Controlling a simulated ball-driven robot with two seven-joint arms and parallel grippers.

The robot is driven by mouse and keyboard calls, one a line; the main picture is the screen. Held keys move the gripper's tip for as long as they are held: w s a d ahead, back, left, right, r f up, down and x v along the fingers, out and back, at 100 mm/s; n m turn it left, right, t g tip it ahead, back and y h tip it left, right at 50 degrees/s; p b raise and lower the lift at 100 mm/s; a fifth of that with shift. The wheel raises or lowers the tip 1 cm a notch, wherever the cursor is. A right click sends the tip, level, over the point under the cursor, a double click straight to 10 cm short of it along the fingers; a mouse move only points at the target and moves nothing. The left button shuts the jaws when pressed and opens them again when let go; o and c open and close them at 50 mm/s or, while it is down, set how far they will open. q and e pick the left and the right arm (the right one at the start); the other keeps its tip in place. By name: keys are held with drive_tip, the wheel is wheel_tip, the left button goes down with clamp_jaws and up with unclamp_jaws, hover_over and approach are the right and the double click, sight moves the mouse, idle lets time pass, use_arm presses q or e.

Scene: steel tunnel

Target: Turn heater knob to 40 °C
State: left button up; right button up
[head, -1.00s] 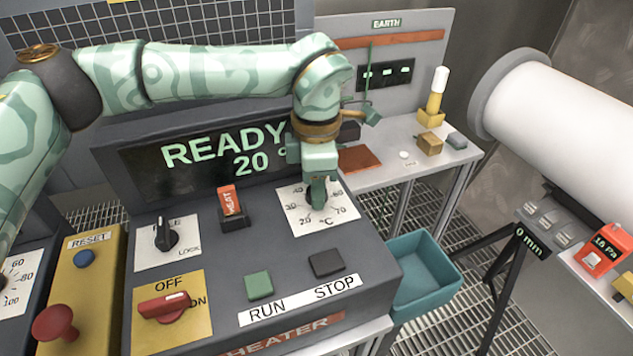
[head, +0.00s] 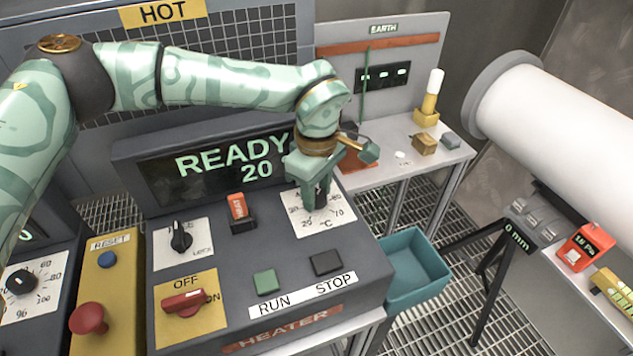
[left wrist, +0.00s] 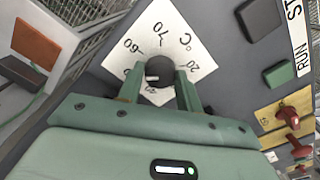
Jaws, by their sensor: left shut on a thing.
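The heater's temperature dial is a white plate (head: 322,231) with numbers and °C, on top of the dark heater console (head: 375,270). My left gripper (head: 315,202) points down over the plate, its two fingers around the knob. The head view mostly hides the knob behind the fingers. In the left wrist view the dark round knob (left wrist: 159,71) sits between the two green fingers, which are shut on it. The heater display (head: 220,168) reads READY and 20. My right gripper is not in view.
The console also carries a black lock knob (head: 181,238), an orange-red switch (head: 238,207), a red OFF/ON knob (head: 184,302), a green RUN button (head: 266,282) and a dark STOP button (head: 325,262). A teal bin (head: 415,275) is at the right.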

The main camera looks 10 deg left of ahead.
sight(317, 194)
use_arm(q)
drive_tip(key=m+p, duration=0.1)
drive_tip(key=m, duration=0.1)
drive_tip(key=m+p, duration=0.1)
drive_tip(key=m, duration=0.1)
drive_tip(key=m+p, duration=0.1)
drive_tip(key=m, duration=0.1)
drive_tip(key=shift+r, duration=0.25)
drive_tip(key=m+p, duration=0.1)
drive_tip(key=m, duration=0.2)
drive_tip(key=shift+w+m, duration=0.1)
drive_tip(key=shift+m, duration=0.3)
drive_tip(key=shift+f+m+p, duration=0.1)
drive_tip(key=shift+m+p, duration=0.55)
drive_tip(key=shift+m, duration=0.85)
drive_tip(key=o, duration=1)
wheel_tip(317, 194, up, 16)
